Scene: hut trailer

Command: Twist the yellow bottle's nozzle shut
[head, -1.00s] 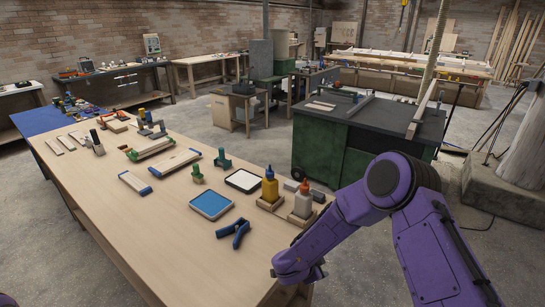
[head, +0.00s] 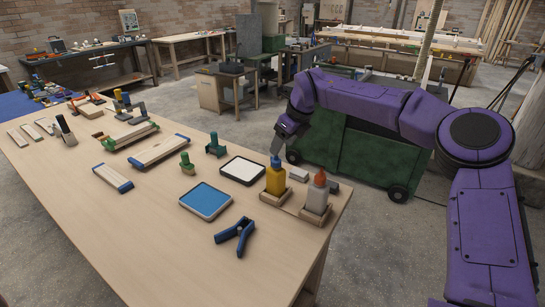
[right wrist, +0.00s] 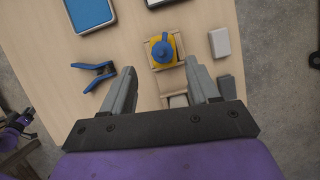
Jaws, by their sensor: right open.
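The yellow bottle (head: 275,181) with a blue nozzle (head: 276,162) stands upright in a wooden holder (head: 270,200) near the table's right edge. In the right wrist view the blue nozzle (right wrist: 162,49) is seen from above, pointing up in the picture, with the yellow bottle (right wrist: 176,46) under it. My right gripper (head: 279,147) is just above the nozzle in the head view. In the right wrist view my right gripper (right wrist: 162,70) is open and empty; the bottle shows just beyond and between its fingertips, apparently untouched.
A blue clamp (head: 236,236), a blue tray (head: 205,201), a white tray (head: 243,170) and a grey block (head: 298,174) lie nearby. The table's front left is clear.

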